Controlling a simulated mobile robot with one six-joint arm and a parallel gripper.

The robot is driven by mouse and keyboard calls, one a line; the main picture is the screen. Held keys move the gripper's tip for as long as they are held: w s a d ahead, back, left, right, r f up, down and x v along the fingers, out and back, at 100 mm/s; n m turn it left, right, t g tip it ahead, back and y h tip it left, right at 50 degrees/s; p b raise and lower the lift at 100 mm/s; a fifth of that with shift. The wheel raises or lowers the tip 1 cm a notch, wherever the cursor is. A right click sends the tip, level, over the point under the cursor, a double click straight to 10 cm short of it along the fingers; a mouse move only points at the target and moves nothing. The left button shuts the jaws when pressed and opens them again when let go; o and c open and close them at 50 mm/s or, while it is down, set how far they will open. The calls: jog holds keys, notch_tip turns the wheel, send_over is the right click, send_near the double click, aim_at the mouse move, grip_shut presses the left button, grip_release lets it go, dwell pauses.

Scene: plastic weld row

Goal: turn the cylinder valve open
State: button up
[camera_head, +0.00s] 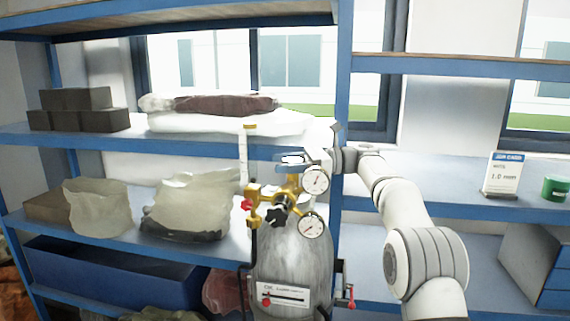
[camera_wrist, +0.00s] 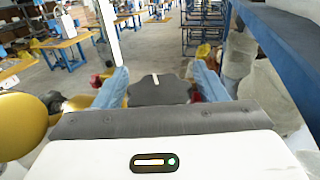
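The gas cylinder (camera_head: 290,258) stands upright in front of the shelves. Brass valve parts (camera_head: 293,183), two round gauges and a black star knob (camera_head: 277,215) sit at its top. In the wrist view a dark lobed handwheel (camera_wrist: 158,90) with a white mark lies between my blue fingers. My gripper (camera_head: 290,160) is at the top of the valve, reaching in from the right. It also shows in the wrist view (camera_wrist: 160,82), fingers apart on either side of the wheel. I cannot tell whether they touch it.
The gauges (camera_head: 315,181) and a brass regulator body (camera_head: 255,195) crowd the space below my gripper. A blue shelf post (camera_head: 342,90) stands close behind. Wrapped bundles (camera_head: 190,205) lie on the left shelves; a card (camera_head: 503,175) and green tin stand on the right.

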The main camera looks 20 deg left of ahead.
jog(key=shift+o, duration=0.5)
jog(key=shift+d, duration=0.1)
jog(key=v, duration=0.7)
jog(key=shift+w+d, duration=0.15)
jog(key=shift+d, duration=0.15)
jog(key=s+d+f+n+t+h+b, duration=0.2)
jog(key=s+d+f+n+t+h, duration=0.1)
jog(key=s+d+f, duration=0.6)
jog(key=s+d+f+n+t+h+b, duration=0.3)
jog(key=s+d+f+n+h, duration=0.3)
jog(key=s+f, duration=0.5)
jog(key=s+d+f+n+t+h+b, duration=0.3)
jog(key=s+d+f+h, duration=0.4)
jog(key=s, duration=1.1)
jog(key=d+f+n+t, duration=0.1)
jog(key=d+f, duration=0.2)
jog(key=d, duration=0.2)
jog(key=shift+f+n+h, duration=0.3)
jog(key=shift+f+n, duration=0.05)
jog(key=shift+n, duration=0.05)
